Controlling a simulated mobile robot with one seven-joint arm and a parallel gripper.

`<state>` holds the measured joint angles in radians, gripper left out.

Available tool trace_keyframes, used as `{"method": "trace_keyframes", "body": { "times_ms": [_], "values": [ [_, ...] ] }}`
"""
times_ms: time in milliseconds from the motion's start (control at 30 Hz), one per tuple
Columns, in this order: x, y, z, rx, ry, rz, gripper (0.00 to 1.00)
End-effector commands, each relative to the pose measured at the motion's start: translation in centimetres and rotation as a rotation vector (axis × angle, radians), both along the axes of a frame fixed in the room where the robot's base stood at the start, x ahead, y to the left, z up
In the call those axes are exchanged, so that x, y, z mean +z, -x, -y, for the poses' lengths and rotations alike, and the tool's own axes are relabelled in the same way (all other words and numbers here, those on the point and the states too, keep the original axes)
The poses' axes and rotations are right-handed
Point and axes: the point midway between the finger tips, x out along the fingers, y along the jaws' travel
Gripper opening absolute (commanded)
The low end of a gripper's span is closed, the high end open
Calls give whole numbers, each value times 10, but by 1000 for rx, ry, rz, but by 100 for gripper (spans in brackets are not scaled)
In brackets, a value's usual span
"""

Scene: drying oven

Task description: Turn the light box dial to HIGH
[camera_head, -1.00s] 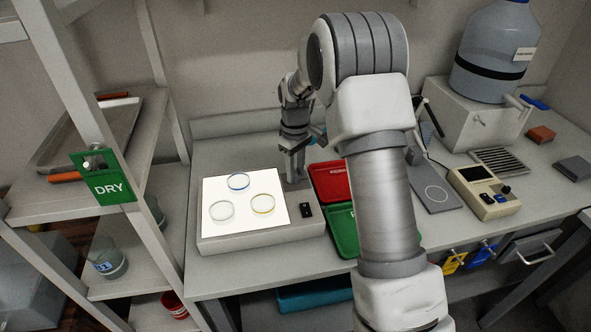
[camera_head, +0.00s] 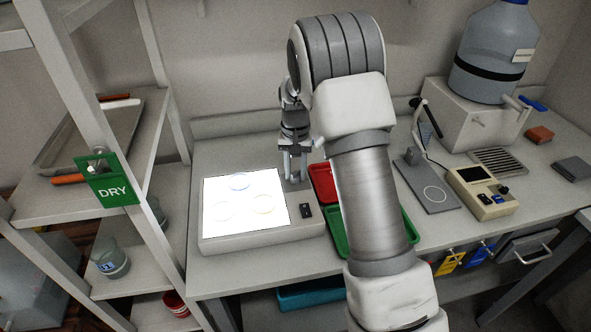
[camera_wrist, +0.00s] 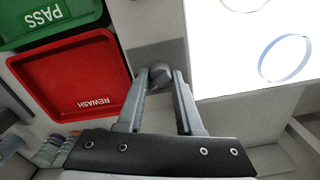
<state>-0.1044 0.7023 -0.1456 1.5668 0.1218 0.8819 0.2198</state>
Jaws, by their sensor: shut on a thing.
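The light box (camera_head: 262,236) stands on the left of the bench. Its panel glows very bright white, and three clear dishes on it look washed out. My gripper (camera_head: 294,180) is at the box's back right corner, pointing down. In the wrist view, the grey round dial (camera_wrist: 160,72) sits between the two fingertips, and my gripper is shut on it. The dial is hidden behind the fingers in the head view, and I cannot read any marking on it. A black switch (camera_head: 306,210) is on the box's front right.
A red REWASH tray (camera_wrist: 75,85) and a green PASS tray (camera_wrist: 85,12) lie just right of the light box. My arm covers part of them in the head view. A shelf rack with a green DRY sign (camera_head: 113,190) stands at the left.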

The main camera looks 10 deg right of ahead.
Motion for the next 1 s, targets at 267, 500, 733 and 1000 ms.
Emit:
{"method": "trace_keyframes", "body": {
  "times_ms": [267, 500, 733, 1000],
  "values": [
    [2, -1, 0, -240, 1, 3, 0],
    [1, -1, 0, -390, 0, 3, 0],
    [1, -1, 0, -470, -1, 3, 0],
    [1, -1, 0, -498, -1, 3, 0]
  ]
}}
